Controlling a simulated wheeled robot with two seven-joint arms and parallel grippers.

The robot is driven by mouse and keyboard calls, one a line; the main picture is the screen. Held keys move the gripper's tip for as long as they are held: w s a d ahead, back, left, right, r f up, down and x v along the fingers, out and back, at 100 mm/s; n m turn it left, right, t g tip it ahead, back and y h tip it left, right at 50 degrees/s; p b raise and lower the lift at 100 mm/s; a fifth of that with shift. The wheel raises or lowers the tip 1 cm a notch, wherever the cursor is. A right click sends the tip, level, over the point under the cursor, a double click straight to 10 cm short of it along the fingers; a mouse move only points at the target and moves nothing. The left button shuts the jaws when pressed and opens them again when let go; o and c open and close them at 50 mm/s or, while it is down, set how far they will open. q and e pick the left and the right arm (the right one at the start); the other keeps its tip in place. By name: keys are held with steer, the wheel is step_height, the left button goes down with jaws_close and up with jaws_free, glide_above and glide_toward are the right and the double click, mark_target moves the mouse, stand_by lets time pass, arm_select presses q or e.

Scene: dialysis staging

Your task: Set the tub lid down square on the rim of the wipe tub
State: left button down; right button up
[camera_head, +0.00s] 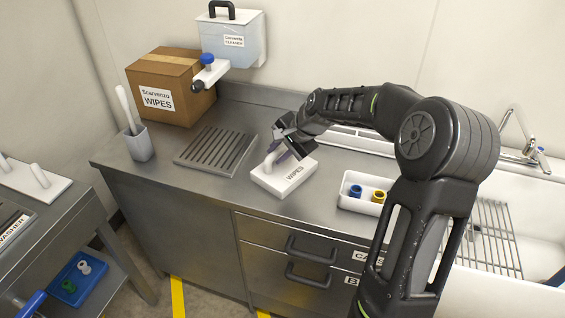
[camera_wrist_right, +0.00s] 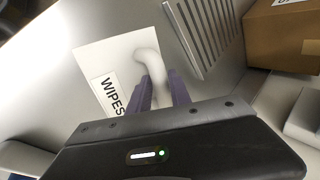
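The tub lid (camera_head: 270,180) is a white slab with a WIPES label and a curved white handle. It looks level, low over the steel counter; it also shows in the right wrist view (camera_wrist_right: 92,52). I cannot make out a separate wipe tub or rim under it, nor tell whether it rests on one. My right gripper (camera_head: 277,150) reaches down from the right to the handle. In the wrist view its purple fingers (camera_wrist_right: 160,85) stand on both sides of the handle, which fills the gap, so it looks shut on it. My left gripper is not in view.
A slotted drain tray (camera_head: 216,150) lies left of the lid. A grey cup (camera_head: 139,146) and a cardboard box (camera_head: 165,85) stand farther left. A white tray (camera_head: 360,206) with a blue and a yellow piece is to the right, before the sink.

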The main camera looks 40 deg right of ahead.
steer(key=shift+w+a+f, duration=0.1)
steer(key=shift+w+f, duration=0.1)
steer(key=shift+f, duration=0.05)
stand_by(0.4)
jaws_close()
